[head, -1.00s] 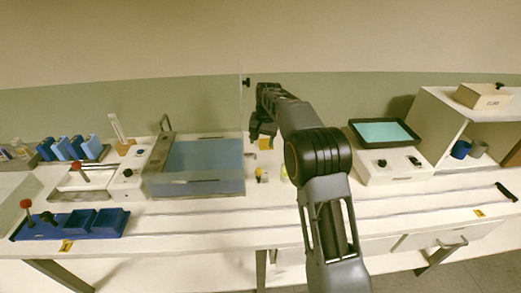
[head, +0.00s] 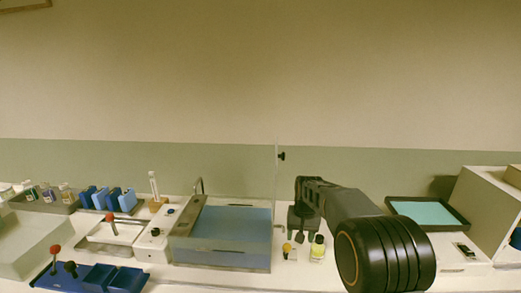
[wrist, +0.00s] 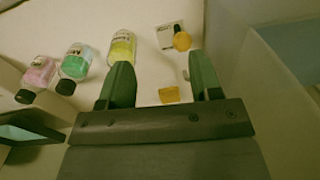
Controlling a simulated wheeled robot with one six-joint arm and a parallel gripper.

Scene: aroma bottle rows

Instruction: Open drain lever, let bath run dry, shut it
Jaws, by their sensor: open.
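The bath (head: 222,238) is a clear tank holding blue liquid, left of centre in the head view. A grey wall that may be the bath's (wrist: 262,90) shows at the right of the wrist view. My gripper (head: 302,235) hangs just right of the bath, open, with nothing between its fingers (wrist: 160,78). A small yellow-orange piece (wrist: 169,94) lies beneath the gap between the fingers. An orange round knob or cap (wrist: 182,41) shows beyond the fingertips. I cannot tell which part is the drain lever. A red-knobbed lever (head: 110,218) stands in a white tray left of the bath.
Yellow (wrist: 122,46), green (wrist: 77,60) and pink (wrist: 41,72) bottles stand left of my fingers in the wrist view. A blue rack (head: 98,277) with another red knob (head: 55,249) is at front left.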

